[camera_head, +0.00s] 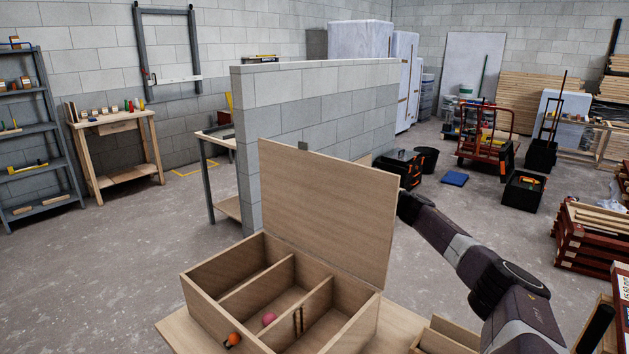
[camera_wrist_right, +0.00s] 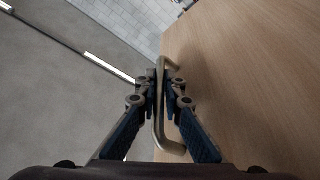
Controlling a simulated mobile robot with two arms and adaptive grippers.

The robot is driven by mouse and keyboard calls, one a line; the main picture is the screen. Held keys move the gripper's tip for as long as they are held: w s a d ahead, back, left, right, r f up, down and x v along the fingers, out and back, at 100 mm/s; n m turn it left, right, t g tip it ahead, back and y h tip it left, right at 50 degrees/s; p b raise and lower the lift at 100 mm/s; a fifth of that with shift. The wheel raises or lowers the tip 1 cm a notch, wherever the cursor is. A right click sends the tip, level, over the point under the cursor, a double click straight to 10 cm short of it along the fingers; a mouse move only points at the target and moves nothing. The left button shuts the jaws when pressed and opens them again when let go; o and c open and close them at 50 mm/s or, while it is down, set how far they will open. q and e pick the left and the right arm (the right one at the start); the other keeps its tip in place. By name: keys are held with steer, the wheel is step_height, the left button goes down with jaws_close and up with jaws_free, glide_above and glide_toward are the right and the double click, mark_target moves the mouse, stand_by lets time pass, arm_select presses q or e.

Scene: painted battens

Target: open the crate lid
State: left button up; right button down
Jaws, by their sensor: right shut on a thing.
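The wooden crate (camera_head: 205,311) stands on a wooden table top (camera_head: 172,331) at the bottom of the head view. Its lid (camera_head: 325,215) stands raised at the back edge, leaning slightly back, and the inside shows. A small grey tab (camera_head: 303,146) sits on the lid's top edge. In the right wrist view my right gripper (camera_wrist_right: 160,82) is shut on a metal bar handle (camera_wrist_right: 160,125) beside the wooden lid panel (camera_wrist_right: 245,80). In the head view this gripper is hidden behind the lid. My left gripper is in neither view.
Dividers split the crate into three compartments. A block wall (camera_head: 320,105) stands behind the lid. Another open wooden box (camera_head: 440,340) sits right of the crate. Grey floor (camera_head: 110,260) is clear at left.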

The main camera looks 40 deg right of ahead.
steer(key=shift+w+d+f+m+t+h+b, duration=0.1)
steer(key=shift+d+f+m+t+h+b, duration=0.1)
steer(key=shift+d+m+b, duration=0.35)
steer(key=shift+d+f+m+t+h+b, duration=0.15)
steer(key=shift+d+m, duration=0.2)
steer(key=shift+d, duration=0.45)
steer(key=c, duration=2.3)
jaws_free()
steer(key=shift+v, duration=6)
steer(key=shift+r, duration=0.1)
